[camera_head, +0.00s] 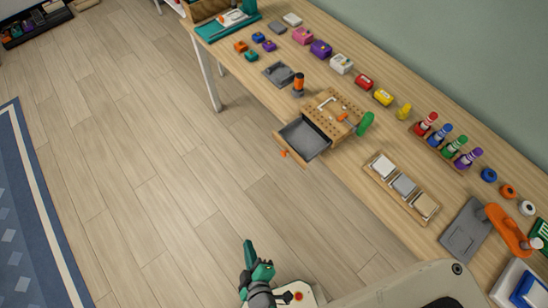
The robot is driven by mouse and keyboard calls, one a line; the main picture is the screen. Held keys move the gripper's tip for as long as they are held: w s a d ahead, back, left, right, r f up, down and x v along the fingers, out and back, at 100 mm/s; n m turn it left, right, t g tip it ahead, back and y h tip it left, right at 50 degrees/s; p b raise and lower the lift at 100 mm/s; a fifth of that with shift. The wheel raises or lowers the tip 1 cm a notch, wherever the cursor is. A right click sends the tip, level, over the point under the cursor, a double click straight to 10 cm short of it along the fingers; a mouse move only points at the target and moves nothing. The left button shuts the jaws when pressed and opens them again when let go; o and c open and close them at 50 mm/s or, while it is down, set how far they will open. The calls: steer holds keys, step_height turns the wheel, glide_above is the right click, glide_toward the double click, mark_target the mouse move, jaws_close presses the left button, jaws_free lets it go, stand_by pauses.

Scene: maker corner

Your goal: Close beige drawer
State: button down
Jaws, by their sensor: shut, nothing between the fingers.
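The beige drawer (310,158) stands pulled out from a wooden box with a pegboard top (346,105). It juts past the table's front edge over the floor. Its dark grey inside looks empty. A small orange handle (284,153) shows at its front. My gripper (249,243), with teal fingers, is shut and empty. In the picture it is below and left of the drawer, over the floor, well apart from it.
The long wooden table (440,140) carries several coloured boxes, a tray of sanding-like blocks (422,218), a rack of bottles (417,133) and an orange tool (506,228). A table leg (210,82) stands at the left. The floor (140,170) is clear beside a blue rug (22,215).

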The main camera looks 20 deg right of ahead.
steer(key=w+d+f+n+g+h, duration=0.1)
steer(key=w+d+f+n+h, duration=0.1)
steer(key=w+f+n+h, duration=0.25)
steer(key=w+d+f+n+g+h, duration=0.25)
steer(key=w+n, duration=0.25)
steer(key=w, duration=0.3)
steer(key=w+r+n+g+h, duration=0.1)
steer(key=w+r+h, duration=0.2)
steer(key=r+h, duration=0.35)
steer(key=w+r+n+g+h, duration=0.1)
steer(key=w+r+h, duration=0.25)
steer(key=r, duration=0.65)
steer(key=x, duration=1.2)
steer(key=shift+w+d+f, duration=0.2)
steer(key=shift+w+d, duration=0.1)
